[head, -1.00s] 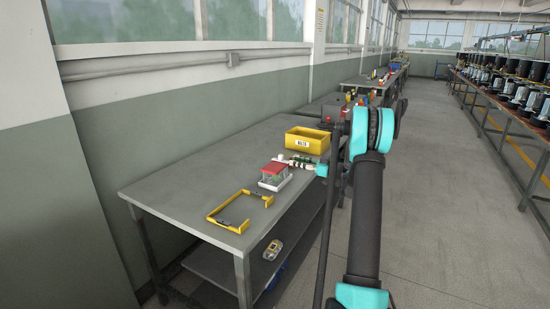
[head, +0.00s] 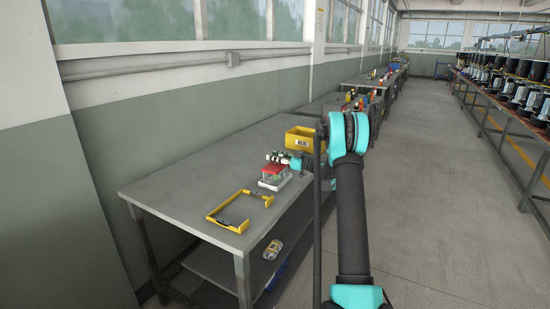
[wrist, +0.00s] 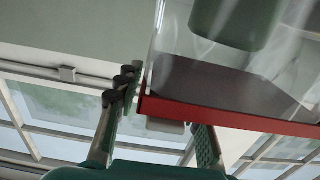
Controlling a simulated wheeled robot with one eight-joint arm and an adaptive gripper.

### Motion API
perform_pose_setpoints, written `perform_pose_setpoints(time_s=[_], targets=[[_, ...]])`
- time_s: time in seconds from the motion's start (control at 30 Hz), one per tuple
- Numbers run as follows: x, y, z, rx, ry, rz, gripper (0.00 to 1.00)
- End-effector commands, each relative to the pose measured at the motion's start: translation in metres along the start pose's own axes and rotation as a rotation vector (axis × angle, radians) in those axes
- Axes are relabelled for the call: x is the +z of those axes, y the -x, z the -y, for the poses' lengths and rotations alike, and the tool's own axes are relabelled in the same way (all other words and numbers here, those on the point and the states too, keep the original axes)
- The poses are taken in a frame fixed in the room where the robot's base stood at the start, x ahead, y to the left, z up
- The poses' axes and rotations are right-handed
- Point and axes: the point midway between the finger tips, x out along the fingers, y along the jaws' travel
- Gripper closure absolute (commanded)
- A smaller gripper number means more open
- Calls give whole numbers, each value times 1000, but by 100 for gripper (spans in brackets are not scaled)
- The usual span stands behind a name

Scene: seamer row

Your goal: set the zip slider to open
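A clear zip pouch with a red strip stands on the bench in the head view, and the red strip (head: 273,169) is seen from above. In the wrist view the red strip (wrist: 225,117) runs along the edge of the clear pouch (wrist: 225,80). A small pale grey piece (wrist: 166,126), apparently the zip slider, sits at the strip's left part. My gripper (wrist: 165,110) is open, with one finger on each side of this piece; contact cannot be told. In the head view my gripper (head: 278,157) is just behind and above the red strip. The slider is not distinguishable there.
A yellow bracket-shaped frame (head: 212,217) lies on the bench (head: 165,187) at the near end. A yellow bin (head: 297,140) stands farther back, partly behind my arm. The left part of the bench top is bare. A handheld device (head: 272,250) lies on the lower shelf.

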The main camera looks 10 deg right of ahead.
Motion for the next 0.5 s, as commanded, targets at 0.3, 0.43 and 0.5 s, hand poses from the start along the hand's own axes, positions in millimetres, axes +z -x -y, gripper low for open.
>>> perform_pose_setpoints(time_s=[0.3, 0.43, 0.5], targets=[[0, 0, 0, 0, 0, 0, 92], [0, 0, 0, 0, 0, 0, 100], [0, 0, 0, 0, 0, 0, 100]])
